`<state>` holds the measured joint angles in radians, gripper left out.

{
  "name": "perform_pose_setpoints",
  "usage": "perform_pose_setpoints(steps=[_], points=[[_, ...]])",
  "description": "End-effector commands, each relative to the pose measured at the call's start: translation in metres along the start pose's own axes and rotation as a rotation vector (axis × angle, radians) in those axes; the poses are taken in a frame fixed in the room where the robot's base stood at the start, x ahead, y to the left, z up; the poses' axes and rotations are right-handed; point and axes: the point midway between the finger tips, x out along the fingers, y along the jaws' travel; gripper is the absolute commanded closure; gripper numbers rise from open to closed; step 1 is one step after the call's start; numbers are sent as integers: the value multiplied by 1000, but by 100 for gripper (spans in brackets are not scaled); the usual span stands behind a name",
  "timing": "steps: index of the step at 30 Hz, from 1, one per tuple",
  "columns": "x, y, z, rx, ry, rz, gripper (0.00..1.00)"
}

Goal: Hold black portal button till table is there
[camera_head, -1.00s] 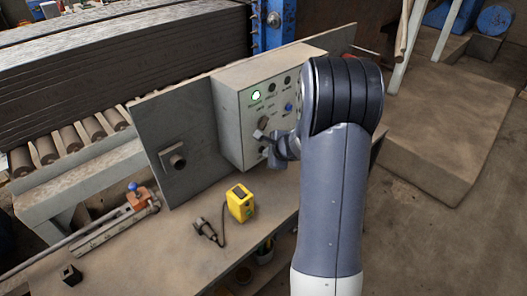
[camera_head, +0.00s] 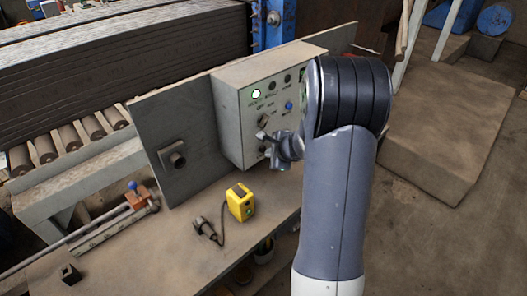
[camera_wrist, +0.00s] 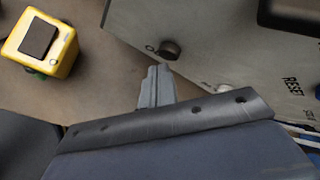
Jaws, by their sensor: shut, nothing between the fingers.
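I cannot tell for sure which one is the portal button. My gripper (camera_wrist: 157,72) is shut and empty, its tips just below the black button in that view, apparently apart from it. In the head view my gripper (camera_head: 276,158) is at the box's lower front, partly hidden by my arm.
A yellow box (camera_head: 240,202) with a cable and dark plug (camera_head: 205,229) lies on the bench (camera_head: 150,260) below. A grey plate (camera_head: 170,125) with a square socket stands left of the box. Rollers and stacked dark slabs (camera_head: 120,45) are behind.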

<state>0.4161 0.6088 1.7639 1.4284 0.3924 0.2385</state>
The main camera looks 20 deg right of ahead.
Motion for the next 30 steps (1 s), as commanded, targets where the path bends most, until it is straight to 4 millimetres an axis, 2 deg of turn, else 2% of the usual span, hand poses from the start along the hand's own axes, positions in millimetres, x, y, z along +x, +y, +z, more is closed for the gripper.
perform_pose_setpoints(steps=[14, 30], points=[[-5, 5, -5, 0, 1, 1, 100], [-38, 29, -28, 0, 1, 1, 100]])
